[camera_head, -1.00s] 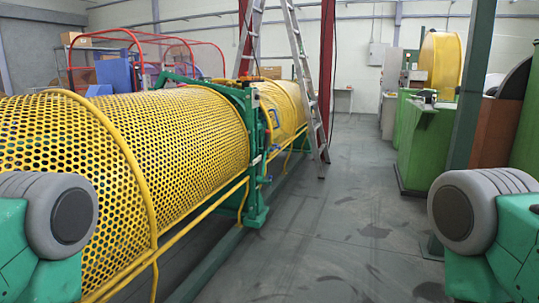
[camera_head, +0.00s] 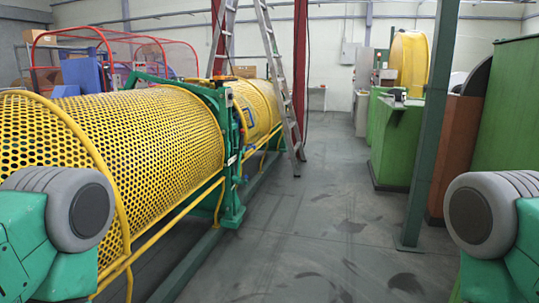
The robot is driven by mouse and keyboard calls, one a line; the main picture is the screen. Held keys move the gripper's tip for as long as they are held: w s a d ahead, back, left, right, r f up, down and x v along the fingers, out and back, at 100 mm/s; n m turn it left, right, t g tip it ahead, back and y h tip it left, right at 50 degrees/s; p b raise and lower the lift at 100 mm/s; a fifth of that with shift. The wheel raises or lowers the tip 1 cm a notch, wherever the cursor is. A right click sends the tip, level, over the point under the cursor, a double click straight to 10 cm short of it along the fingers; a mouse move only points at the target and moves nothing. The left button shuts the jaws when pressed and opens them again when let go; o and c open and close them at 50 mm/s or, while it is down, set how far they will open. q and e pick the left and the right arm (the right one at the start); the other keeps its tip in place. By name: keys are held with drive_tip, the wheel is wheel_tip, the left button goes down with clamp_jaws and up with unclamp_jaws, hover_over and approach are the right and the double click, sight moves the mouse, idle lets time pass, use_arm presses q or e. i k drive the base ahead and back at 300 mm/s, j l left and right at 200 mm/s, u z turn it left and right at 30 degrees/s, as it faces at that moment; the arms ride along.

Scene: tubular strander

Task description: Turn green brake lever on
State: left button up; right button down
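The strander's long yellow perforated guard (camera_head: 155,150) runs from the left foreground toward the back. A green upright frame (camera_head: 232,170) stands at the end of its near section. A slanted green bar (camera_head: 172,83) sits along the top of the guard and meets this frame. I cannot tell whether this bar is the brake lever, and no other lever can be clearly made out. Neither of my grippers is in view. Only grey and green links of my arms show at the lower left and lower right, apart from the machine.
A stepladder (camera_head: 283,88) stands beside the machine's far section. Bare grey floor (camera_head: 290,235) lies open ahead. A dark green post (camera_head: 430,125) stands at the right, with green cabinets (camera_head: 397,140) behind it. A yellow rail (camera_head: 165,235) runs low along the guard.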

sight(240, 156)
drive_tip(key=i, duration=3.5)
